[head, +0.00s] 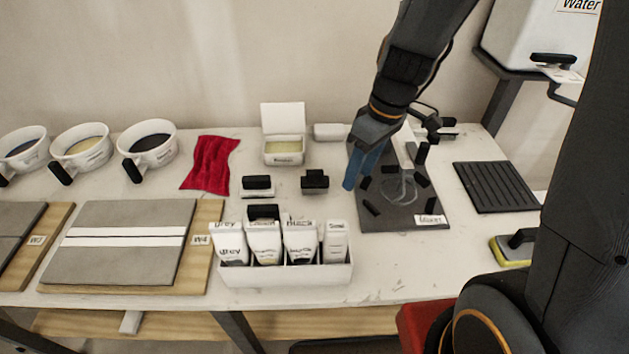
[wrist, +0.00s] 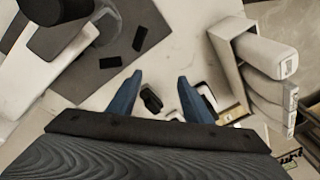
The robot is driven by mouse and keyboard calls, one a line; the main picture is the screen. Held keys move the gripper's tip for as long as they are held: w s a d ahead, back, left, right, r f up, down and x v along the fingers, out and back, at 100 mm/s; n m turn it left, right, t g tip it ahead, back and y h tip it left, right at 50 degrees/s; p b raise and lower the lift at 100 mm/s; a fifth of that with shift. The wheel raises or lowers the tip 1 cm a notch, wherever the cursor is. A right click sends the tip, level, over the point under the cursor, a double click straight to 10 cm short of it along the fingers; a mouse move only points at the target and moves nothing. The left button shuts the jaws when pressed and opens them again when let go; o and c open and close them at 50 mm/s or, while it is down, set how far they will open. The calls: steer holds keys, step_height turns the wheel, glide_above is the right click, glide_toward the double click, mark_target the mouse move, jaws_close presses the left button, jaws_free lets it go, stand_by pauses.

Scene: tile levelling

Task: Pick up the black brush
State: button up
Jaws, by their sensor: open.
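The black brush (head: 315,181) appears to be the small all-black block with a short raised handle on the white table, left of the dark mixer mat. It also shows in the wrist view (wrist: 151,99), between my blue fingers and beyond them. My gripper (head: 358,180) hangs over the left edge of the mat, to the right of the brush and above the table. In the wrist view my gripper (wrist: 159,76) has its fingers spread with nothing held between them. The brush stands apart from both fingers.
A similar black-handled tool with a white base (head: 257,187) sits left of the brush. A white box of tubes (head: 287,273) stands in front. A small open-lidded box (head: 284,150) is behind. The mixer mat (head: 395,222) carries several loose black pieces.

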mark_target(318, 172)
steer(key=w+a+n, duration=0.2)
steer(key=n, duration=0.1)
steer(key=w+a+f+n+y, duration=0.1)
steer(key=w+a+n, duration=0.1)
steer(key=w, duration=0.1)
steer(key=w+a+f+n+y+p, duration=0.1)
steer(key=w+a+n, duration=0.1)
steer(key=n, duration=0.1)
steer(key=shift+w+a+f+n, duration=0.2)
steer(key=shift+a+n, duration=0.05)
steer(key=shift+n, duration=0.05)
steer(key=shift+p+x, duration=0.35)
steer(key=shift+x, duration=0.95)
steer(key=shift+w+p+x, duration=0.15)
steer(key=shift+p+x, duration=0.4)
steer(key=shift+x, duration=0.75)
steer(key=shift+w+p+x, duration=0.15)
steer(key=shift+p+x, duration=0.35)
steer(key=shift+x, duration=0.8)
steer(key=shift+c, duration=0.2)
steer(key=c, duration=1.1)
